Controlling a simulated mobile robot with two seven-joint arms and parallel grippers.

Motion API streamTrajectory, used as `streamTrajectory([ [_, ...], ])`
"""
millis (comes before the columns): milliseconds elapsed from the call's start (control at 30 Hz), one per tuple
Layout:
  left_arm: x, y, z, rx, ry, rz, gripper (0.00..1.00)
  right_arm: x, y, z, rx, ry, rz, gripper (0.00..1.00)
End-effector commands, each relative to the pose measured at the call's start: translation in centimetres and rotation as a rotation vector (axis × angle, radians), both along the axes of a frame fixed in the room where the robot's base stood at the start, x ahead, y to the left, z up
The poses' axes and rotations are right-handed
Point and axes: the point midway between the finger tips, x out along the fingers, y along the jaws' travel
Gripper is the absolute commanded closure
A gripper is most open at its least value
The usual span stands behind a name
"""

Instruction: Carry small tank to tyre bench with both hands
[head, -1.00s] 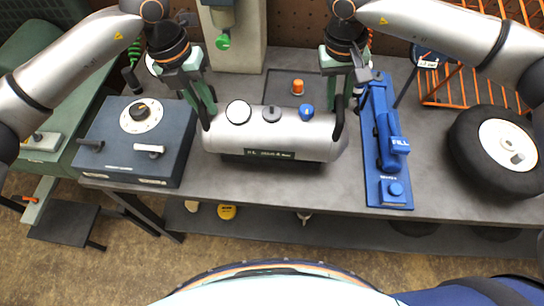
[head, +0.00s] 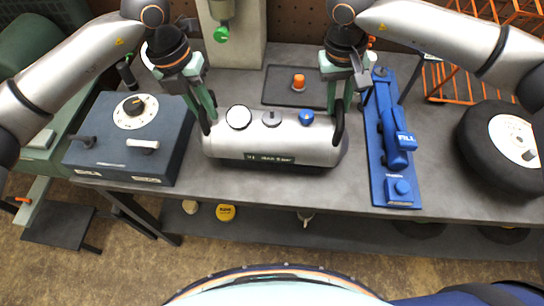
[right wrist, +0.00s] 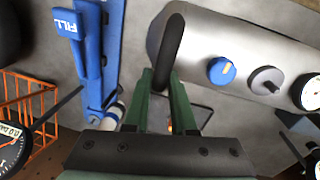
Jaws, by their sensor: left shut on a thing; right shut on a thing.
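The small tank (head: 270,145) is a silver cylinder with a gauge, a dark cap and a blue knob on top and a dark label on its front. It is over the grey bench (head: 300,194); I cannot tell whether it touches the top. My left gripper (head: 208,120) is shut on the black handle at its left end. My right gripper (head: 338,112) is shut on the black handle at its right end. In the right wrist view the right fingers (right wrist: 160,85) close around that handle, beside the tank (right wrist: 220,60).
A blue-grey box (head: 128,160) with a dial stands left of the tank. A blue FILL device (head: 390,150) stands close on its right, then a black tyre (head: 505,145). A dark mat (head: 282,90) with an orange-topped part lies behind. An orange rack (head: 465,85) is at the back right.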

Motion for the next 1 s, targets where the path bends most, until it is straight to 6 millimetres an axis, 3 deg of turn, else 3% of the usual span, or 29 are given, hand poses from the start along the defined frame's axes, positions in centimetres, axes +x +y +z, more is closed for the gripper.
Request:
streamTrajectory([
  [133, 0.1, -0.1, -0.7, -0.004, -0.005, 0.000, 1.00, 0.0, -0.1, -1.0, -0.004, -0.001, -0.002, 1.00],
  [167, 0.0, 0.0, -0.9, -0.001, -0.001, 0.000, 0.78, 0.0, -0.1, -1.1, -0.005, 0.001, -0.001, 0.75],
  [433, 0.0, 0.0, -0.7, 0.000, -0.001, 0.000, 0.49, 0.0, -0.1, -0.8, -0.002, 0.001, -0.001, 0.46],
  [767, 0.1, 0.1, -0.1, 0.000, -0.002, 0.001, 0.49, 0.0, 0.0, -0.7, -0.001, 0.000, 0.000, 0.46],
  [1000, 0.3, 0.9, 4.2, -0.001, -0.006, 0.001, 0.49, 0.0, 0.0, -0.7, 0.000, 0.000, 0.000, 0.46],
])
